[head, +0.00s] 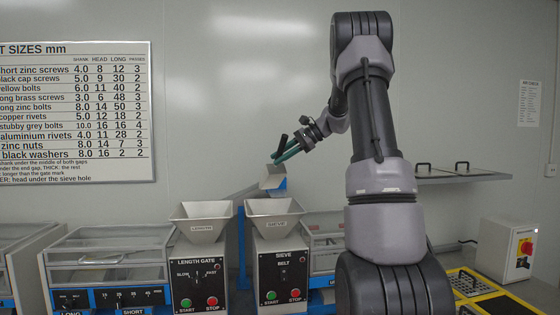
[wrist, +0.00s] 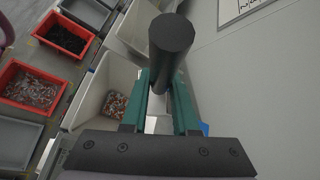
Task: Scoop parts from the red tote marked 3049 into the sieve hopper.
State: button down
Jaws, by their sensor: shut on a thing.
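My gripper (head: 286,153) is raised behind and above the machines, its green fingers shut on a black cylindrical handle (head: 280,146). In the wrist view the handle (wrist: 172,35) stands between the two fingers (wrist: 164,90). I cannot tell whether the handle's scoop end shows. The sieve hopper (head: 274,207) is a grey funnel on the box labelled SIEVE, below my gripper in the head view. I cannot read 3049 on either.
The length gate hopper (head: 202,209) stands left of the sieve. A grey box (head: 272,180) with blue supports is behind them. A pale bin (wrist: 92,84) holds small mixed parts. A shelf (head: 455,176) and a white control box (head: 508,250) are at right.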

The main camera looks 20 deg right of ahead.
jog(key=n+t, duration=0.1)
jog(key=t, duration=0.1)
jog(key=r+n+t+y, duration=0.1)
jog(key=shift+n+t, duration=0.3)
jog(key=shift+t, duration=0.1)
jog(key=shift+r+n+t+y, duration=0.5)
jog(key=shift+n+t+y, duration=0.4)
jog(key=shift+n+t, duration=0.15)
